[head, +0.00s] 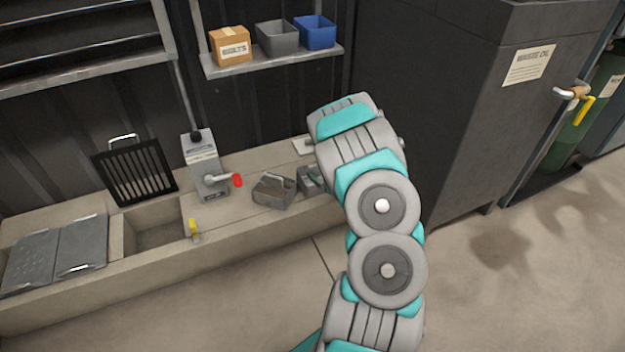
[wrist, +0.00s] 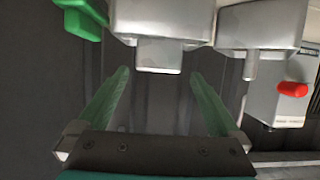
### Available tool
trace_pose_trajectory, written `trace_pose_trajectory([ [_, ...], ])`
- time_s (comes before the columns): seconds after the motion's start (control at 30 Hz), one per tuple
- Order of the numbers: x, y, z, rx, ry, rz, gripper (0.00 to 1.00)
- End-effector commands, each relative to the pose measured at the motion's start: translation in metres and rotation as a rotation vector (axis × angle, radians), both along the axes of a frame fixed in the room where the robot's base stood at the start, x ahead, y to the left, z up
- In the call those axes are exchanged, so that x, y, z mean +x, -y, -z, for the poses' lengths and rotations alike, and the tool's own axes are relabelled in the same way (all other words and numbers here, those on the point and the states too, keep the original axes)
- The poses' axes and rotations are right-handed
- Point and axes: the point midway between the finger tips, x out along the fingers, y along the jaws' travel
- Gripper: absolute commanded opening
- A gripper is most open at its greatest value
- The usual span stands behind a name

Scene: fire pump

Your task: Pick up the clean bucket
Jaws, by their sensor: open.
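A small grey container with what looks like a handle (head: 273,190) sits on the concrete ledge left of my arm. It may be the bucket, but I cannot tell whether it is the clean one. In the head view my arm hides most or all of the gripper. A small grey-green item (head: 308,180) lies just right of the container, partly hidden by my arm; I cannot tell what it is.
A grey pump unit with a red-tipped lever (head: 237,180) stands left of the container; the red tip (wrist: 292,90) also shows in the wrist view. A shelf (head: 275,64) above holds a bolts box, a grey bin and a blue bin. A dark waste-oil cabinet (head: 460,110) stands right.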

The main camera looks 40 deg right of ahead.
Motion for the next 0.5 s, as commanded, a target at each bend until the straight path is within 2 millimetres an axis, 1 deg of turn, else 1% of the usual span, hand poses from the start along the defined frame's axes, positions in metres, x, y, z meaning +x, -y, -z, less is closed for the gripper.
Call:
trace_pose_trajectory([
  [0.13,0.012,0.002,0.008,0.002,-0.005,0.0,1.0],
  [0.33,0.024,0.006,0.01,0.0,-0.001,0.0,1.0],
  [0.5,0.043,0.012,0.017,0.001,-0.004,0.002,1.0],
])
